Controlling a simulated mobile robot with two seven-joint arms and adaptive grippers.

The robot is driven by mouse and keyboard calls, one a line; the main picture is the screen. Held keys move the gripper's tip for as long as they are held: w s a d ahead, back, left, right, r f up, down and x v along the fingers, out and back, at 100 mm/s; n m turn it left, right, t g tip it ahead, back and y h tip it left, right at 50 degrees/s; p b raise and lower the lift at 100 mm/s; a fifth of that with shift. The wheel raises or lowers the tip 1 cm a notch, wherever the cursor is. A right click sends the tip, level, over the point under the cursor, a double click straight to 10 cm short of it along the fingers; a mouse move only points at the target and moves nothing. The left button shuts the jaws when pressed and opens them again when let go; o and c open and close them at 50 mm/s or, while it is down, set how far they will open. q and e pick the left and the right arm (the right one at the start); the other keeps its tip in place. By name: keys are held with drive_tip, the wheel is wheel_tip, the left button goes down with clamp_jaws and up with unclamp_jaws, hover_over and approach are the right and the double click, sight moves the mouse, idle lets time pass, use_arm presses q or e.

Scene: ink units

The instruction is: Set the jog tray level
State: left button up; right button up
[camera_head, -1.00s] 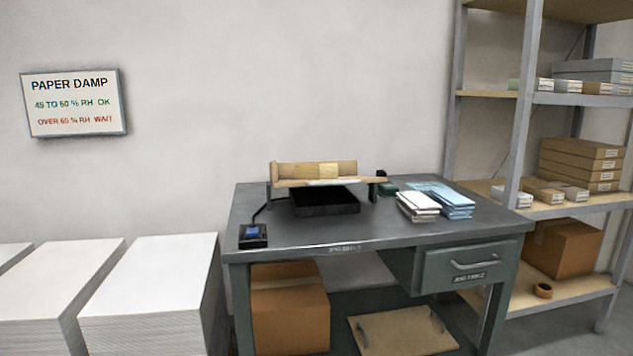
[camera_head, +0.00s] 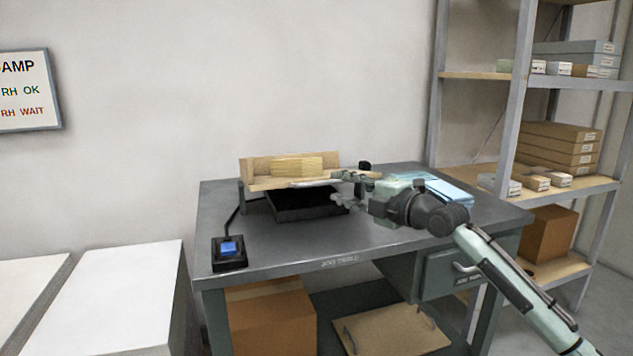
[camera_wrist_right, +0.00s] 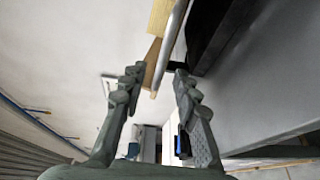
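The jog tray (camera_head: 262,176) is a pale wooden tray with a raised back wall, held above a black base (camera_head: 285,207) on the steel table; a yellowish block or stack (camera_head: 297,167) lies in it. I cannot tell for sure how far it tilts. My right gripper (camera_head: 341,187) is at the tray's right end, near its front edge. In the right wrist view the fingers of the right gripper (camera_wrist_right: 158,75) are apart, with the edge of the wooden tray (camera_wrist_right: 160,22) just beyond the tips; contact is unclear. My left gripper is out of view.
A control box with a blue button (camera_head: 229,248) sits at the table's (camera_head: 290,242) front left, cabled toward the base. Blue paper (camera_head: 447,194) lies behind my right arm. Shelving (camera_head: 520,115) stands right; white paper stacks (camera_head: 115,300) stand left. The table's front middle is clear.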

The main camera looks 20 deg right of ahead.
sight(325, 184)
drive_tip(key=x, duration=0.5)
drive_tip(key=shift+a+p, duration=0.15)
drive_tip(key=shift+p, duration=0.2)
drive_tip(key=shift+w+a, duration=0.1)
drive_tip(key=shift+w, duration=0.2)
drive_tip(key=shift+w+a+f, duration=0.1)
drive_tip(key=shift+w, duration=0.1)
clamp_jaws()
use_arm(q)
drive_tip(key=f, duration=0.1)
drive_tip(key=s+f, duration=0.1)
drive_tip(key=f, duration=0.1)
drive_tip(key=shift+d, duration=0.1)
